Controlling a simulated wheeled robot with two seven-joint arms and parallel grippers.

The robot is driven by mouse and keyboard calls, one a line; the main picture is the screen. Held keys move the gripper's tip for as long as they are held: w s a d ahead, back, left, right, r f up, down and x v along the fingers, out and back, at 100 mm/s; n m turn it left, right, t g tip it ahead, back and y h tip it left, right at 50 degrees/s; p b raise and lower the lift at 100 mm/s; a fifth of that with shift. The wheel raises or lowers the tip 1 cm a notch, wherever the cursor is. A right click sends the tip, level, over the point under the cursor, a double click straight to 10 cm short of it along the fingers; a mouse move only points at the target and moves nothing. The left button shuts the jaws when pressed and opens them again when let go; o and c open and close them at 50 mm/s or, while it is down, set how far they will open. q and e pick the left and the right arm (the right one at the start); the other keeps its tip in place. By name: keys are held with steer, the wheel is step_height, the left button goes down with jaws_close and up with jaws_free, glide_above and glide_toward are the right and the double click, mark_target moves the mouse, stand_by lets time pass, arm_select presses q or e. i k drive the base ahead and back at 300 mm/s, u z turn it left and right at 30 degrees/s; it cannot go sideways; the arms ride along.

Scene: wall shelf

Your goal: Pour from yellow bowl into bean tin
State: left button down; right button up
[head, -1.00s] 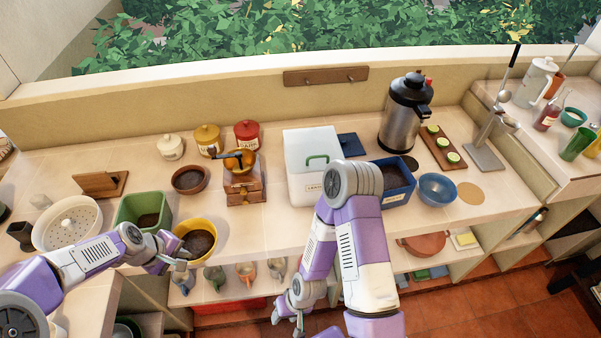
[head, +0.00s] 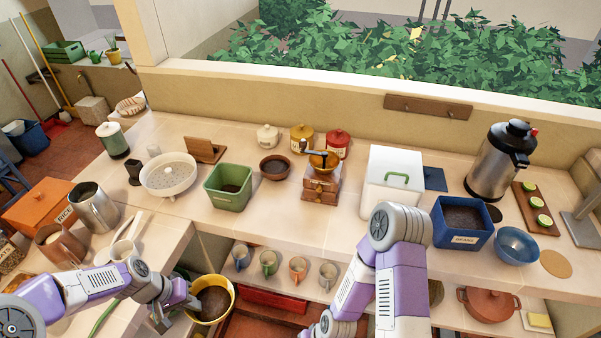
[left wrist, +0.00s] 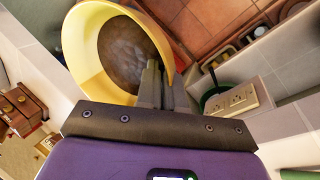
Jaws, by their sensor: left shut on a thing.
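The yellow bowl (head: 232,306) holds dark brown contents and hangs in front of the counter's front edge, roughly level. My left gripper (head: 187,302) is shut on its left rim. In the left wrist view the fingers (left wrist: 155,88) pinch the wall of the yellow bowl (left wrist: 88,55), with the dark contents visible inside. A blue tin (head: 464,240) with a white front label, perhaps the bean tin, stands open on the counter's right half, with dark contents. The lettering is too small to read surely. My right arm rises in front of the counter; its gripper is cut off at the bottom edge.
A green tin (head: 228,198) stands behind the bowl. A white bin (head: 392,190) and a blue bowl (head: 517,245) flank the blue tin. A grinder (head: 321,182) stands mid-counter. Mugs (head: 268,262) line the shelf below. A metal jug (head: 95,210) stands at left.

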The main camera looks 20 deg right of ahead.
mark_target(460, 223)
steer(key=u, duration=2.05)
steer(key=k, duration=1.9)
steer(key=z, duration=1.95)
